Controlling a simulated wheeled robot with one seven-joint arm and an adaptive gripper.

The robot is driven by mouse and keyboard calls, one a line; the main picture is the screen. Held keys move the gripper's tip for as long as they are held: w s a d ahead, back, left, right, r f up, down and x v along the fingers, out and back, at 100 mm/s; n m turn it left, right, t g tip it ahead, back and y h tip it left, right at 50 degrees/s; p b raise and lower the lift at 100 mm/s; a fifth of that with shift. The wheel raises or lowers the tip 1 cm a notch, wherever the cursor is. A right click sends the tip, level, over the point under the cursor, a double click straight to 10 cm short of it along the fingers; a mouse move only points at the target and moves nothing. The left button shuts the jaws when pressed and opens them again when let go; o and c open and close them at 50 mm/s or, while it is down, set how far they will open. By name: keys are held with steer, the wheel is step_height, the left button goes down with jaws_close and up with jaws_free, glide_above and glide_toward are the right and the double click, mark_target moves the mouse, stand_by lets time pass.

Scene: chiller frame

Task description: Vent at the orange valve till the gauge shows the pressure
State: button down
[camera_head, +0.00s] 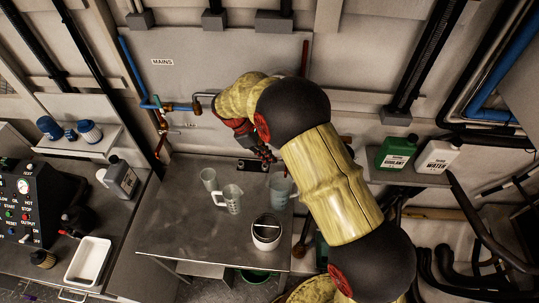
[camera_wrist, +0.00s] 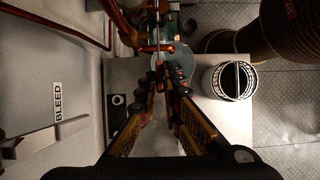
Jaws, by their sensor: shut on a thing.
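The orange valve (camera_wrist: 156,48) is at the top middle of the wrist view, a thin copper-orange bar on a stem among copper pipes. My gripper (camera_wrist: 164,76) reaches up to it with its fingers close together, shut on its lower end; the fingertips hide the exact contact. In the head view my gripper (camera_head: 264,154) is at the wall above the back of the metal table, and my arm hides the valve. A round dial gauge (camera_head: 23,186) is on the black control panel at the left; its reading is too small to make out.
The metal table (camera_head: 190,235) holds clear jugs (camera_head: 231,198) and a white pot (camera_head: 267,232), close below my gripper. A "BLEED" label (camera_wrist: 58,103) is on the wall panel. A shelf with green and white bottles (camera_head: 397,152) is at the right.

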steer(key=shift+s+f, duration=0.1)
steer(key=shift+f, duration=0.1)
steer(key=c, duration=2.4)
jaws_free()
steer(key=o, duration=0.4)
steer(key=shift+o, duration=0.2)
steer(key=v, duration=1.2)
steer(key=shift+a, duration=0.15)
